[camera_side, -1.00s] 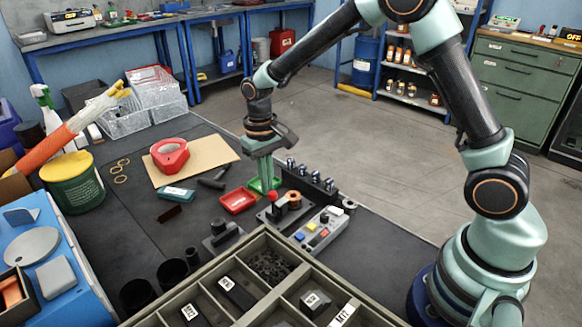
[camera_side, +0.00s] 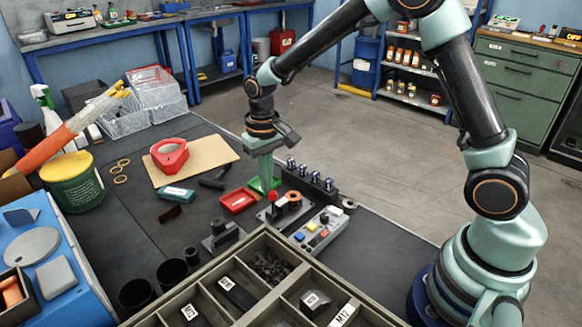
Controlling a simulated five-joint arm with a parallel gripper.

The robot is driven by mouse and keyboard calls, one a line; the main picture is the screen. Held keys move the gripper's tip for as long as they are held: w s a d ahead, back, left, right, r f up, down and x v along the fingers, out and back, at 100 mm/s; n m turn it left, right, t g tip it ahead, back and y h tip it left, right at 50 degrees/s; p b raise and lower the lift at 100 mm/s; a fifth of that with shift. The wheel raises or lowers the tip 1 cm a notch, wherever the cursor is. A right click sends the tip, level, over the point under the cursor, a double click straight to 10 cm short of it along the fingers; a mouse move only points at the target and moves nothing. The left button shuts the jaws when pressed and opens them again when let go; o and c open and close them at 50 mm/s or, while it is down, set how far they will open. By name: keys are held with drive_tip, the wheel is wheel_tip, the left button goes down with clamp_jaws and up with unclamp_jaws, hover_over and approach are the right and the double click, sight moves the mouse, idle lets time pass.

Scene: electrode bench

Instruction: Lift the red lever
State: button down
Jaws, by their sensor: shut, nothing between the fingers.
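The red lever's round knob (camera_side: 272,196) shows on a small dark base (camera_side: 272,214) near the middle of the bench. My gripper (camera_side: 267,188) points straight down just above and behind the knob, its pale green fingers together. Nothing shows between the fingers. I cannot tell whether the fingertips touch the knob. The lever's stem is too small to make out.
A grey control box with coloured buttons (camera_side: 320,231) stands to the right. A compartmented parts box (camera_side: 262,245) fills the front. Dark connectors (camera_side: 312,179) stand behind.

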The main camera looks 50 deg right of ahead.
drive_tip(key=s+a+r, duration=0.1)
drive_tip(key=s+r, duration=0.4)
drive_tip(key=s, duration=0.3)
drive_tip(key=shift+s+r, duration=0.2)
drive_tip(key=shift+r, duration=0.05)
drive_tip(key=s+d+r+n+t, duration=0.1)
drive_tip(key=s+d+r+t, duration=0.4)
drive_tip(key=r, duration=0.5)
drive_tip(key=shift+s+d+r+t, duration=0.3)
drive_tip(key=shift+s+d, duration=0.4)
drive_tip(key=shift+d, duration=0.15)
